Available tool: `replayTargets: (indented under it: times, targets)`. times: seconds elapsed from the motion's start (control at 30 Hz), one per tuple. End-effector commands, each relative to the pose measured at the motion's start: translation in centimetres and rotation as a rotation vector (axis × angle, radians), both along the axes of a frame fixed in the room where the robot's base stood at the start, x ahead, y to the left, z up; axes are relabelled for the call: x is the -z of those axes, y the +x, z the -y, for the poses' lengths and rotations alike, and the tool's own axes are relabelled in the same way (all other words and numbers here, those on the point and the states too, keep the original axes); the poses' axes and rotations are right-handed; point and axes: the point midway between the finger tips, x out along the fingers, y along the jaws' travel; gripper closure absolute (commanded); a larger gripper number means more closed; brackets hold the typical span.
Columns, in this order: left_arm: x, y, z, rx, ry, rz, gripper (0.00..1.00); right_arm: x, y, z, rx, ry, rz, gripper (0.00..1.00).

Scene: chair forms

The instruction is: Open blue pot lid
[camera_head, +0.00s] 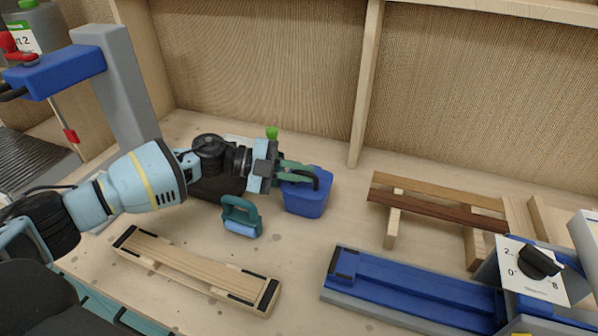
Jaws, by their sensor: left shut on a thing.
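The blue pot (307,200) stands on the wooden bench in the middle of the view, with a blue lid (321,172) on its top and a dark handle. My left gripper (304,176) reaches in from the left at the pot's top, its green fingers pointing right. It is shut on the dark lid handle (324,181). The fingers hide part of the lid, and I cannot tell whether the lid is seated or lifted. My right gripper is not in view.
A teal-handled tool (241,217) stands just left of the pot. A wooden form (195,267) lies in front, a blue form (410,290) at front right, and wooden slats (438,203) at right. A dial box (533,270) stands far right. A wooden partition (366,85) rises behind.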

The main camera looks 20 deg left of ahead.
Motion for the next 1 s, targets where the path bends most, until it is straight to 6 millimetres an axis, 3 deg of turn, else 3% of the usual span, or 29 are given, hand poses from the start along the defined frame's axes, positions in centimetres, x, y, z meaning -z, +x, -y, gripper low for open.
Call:
replayTargets:
  times: [0.5, 1.0]
  targets:
    - [-2.6, 1.7, 0.0, -0.004, -0.002, 0.01, 1.0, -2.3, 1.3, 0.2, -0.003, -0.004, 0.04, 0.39]
    - [-3.7, 3.6, 0.0, -0.003, -0.003, 0.006, 1.0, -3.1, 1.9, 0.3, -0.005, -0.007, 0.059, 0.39]
